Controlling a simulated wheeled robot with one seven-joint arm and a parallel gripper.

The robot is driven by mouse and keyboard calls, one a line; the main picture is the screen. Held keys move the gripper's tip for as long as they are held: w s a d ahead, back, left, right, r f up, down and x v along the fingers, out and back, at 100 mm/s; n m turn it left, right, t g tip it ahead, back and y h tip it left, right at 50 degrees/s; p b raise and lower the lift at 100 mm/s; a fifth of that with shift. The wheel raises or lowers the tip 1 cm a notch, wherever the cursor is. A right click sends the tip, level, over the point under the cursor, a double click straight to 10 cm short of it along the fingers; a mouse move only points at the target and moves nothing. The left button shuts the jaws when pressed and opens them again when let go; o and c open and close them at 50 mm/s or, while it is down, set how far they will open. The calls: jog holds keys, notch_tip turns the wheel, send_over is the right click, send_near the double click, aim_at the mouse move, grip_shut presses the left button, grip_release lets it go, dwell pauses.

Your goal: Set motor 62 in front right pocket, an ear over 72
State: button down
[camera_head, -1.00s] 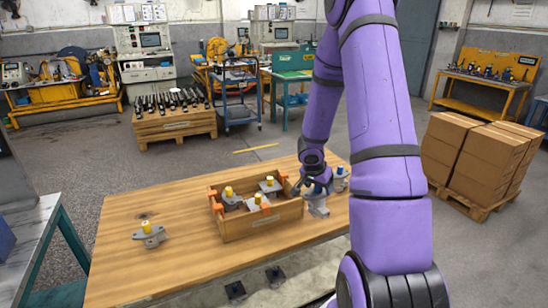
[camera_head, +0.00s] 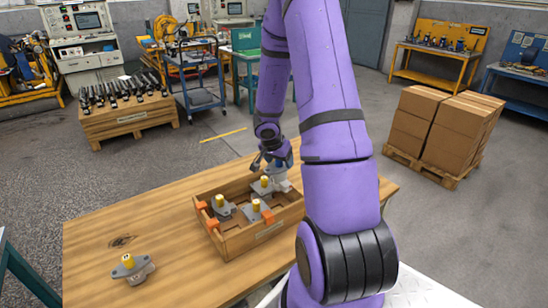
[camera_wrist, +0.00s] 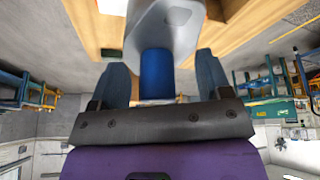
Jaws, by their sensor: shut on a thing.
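My gripper (camera_head: 274,163) is shut on the blue shaft of a grey motor (camera_head: 282,181), which appears over the crate's back right part. The wrist view shows the blue shaft (camera_wrist: 156,74) between the two fingers, with the grey flange (camera_wrist: 165,28) beyond it. The wooden crate (camera_head: 242,242) holds three grey motors with yellow tops: one at left (camera_head: 222,209), one at front (camera_head: 254,213) and one at back (camera_head: 262,185). The front right pocket is partly visible; I cannot read the numbers 62 or 72. Whether the held motor touches the crate is unclear.
Another yellow-topped motor (camera_head: 130,267) lies on the wooden table (camera_head: 160,230) left of the crate. Orange blocks (camera_head: 213,224) sit on the crate's walls. Cardboard boxes (camera_head: 442,127) stand on the floor at right.

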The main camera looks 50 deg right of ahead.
aim_at(279, 189)
jog(key=shift+f, duration=5.95)
jog(key=shift+f, duration=0.65)
grip_release()
